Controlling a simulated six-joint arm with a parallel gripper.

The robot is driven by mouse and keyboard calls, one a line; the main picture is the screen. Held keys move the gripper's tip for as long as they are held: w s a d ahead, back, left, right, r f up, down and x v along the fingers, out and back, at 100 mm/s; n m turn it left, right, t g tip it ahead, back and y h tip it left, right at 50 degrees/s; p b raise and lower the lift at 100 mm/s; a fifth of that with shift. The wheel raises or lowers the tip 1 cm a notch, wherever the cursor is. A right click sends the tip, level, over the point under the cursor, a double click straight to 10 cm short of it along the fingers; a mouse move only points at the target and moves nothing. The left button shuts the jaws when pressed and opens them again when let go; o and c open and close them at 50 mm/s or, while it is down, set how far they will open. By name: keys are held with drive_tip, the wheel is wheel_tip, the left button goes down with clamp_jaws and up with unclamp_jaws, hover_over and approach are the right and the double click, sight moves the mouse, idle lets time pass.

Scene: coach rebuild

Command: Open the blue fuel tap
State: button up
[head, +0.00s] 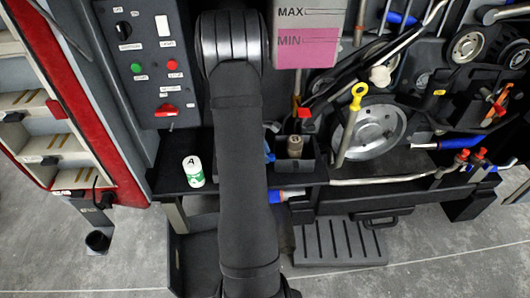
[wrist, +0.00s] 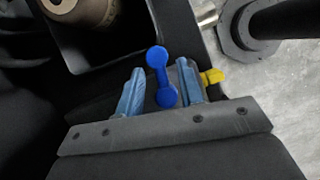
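The blue fuel tap (wrist: 160,75) shows in the wrist view as a bright blue lever with two rounded ends, its long side running up the picture. My gripper (wrist: 160,88) has its two pale blue fingers apart, one on each side of the lever's lower part. A gap shows between the left finger and the lever; the right finger is closer, and I cannot tell if it touches. In the head view my arm hides the gripper and most of that area; a small bluish bit (head: 269,154) at the arm's right edge cannot be told apart as finger or tap.
A dark open box with a brown capped cylinder (wrist: 85,8) stands beside the tap; the cylinder also shows in the head view (head: 295,145). A yellow piece (wrist: 213,76) is right of the right finger. A white-green can (head: 193,171) stands on the shelf left of my arm.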

clamp_jaws()
idle(0.4)
drive_tip(key=m, duration=0.2)
drive_tip(key=m+g, duration=0.1)
drive_tip(key=shift+s+a+m+y, duration=0.1)
drive_tip(key=shift+s+m+y, duration=0.25)
drive_tip(key=shift+m+y, duration=0.05)
drive_tip(key=m, duration=0.1)
drive_tip(key=m+g, duration=0.1)
drive_tip(key=m, duration=0.1)
drive_tip(key=shift+s+a+m+y, duration=0.2)
drive_tip(key=shift+s+m+y, duration=0.1)
drive_tip(key=shift+y, duration=0.1)
drive_tip(key=m, duration=0.1)
drive_tip(key=m+g+y, duration=0.1)
drive_tip(key=m, duration=0.2)
drive_tip(key=shift+s+a+m, duration=0.25)
drive_tip(key=shift+a+m, duration=0.05)
drive_tip(key=shift+a, duration=0.1)
drive_tip(key=shift+a+m+g+y, duration=0.2)
drive_tip(key=shift+m+y, duration=0.3)
drive_tip(key=shift+m, duration=0.5)
drive_tip(key=shift+a+m+g+y, duration=0.1)
drive_tip(key=shift+a+m+y, duration=0.3)
drive_tip(key=shift+m, duration=0.6)
drive_tip(key=shift+d, duration=0.15)
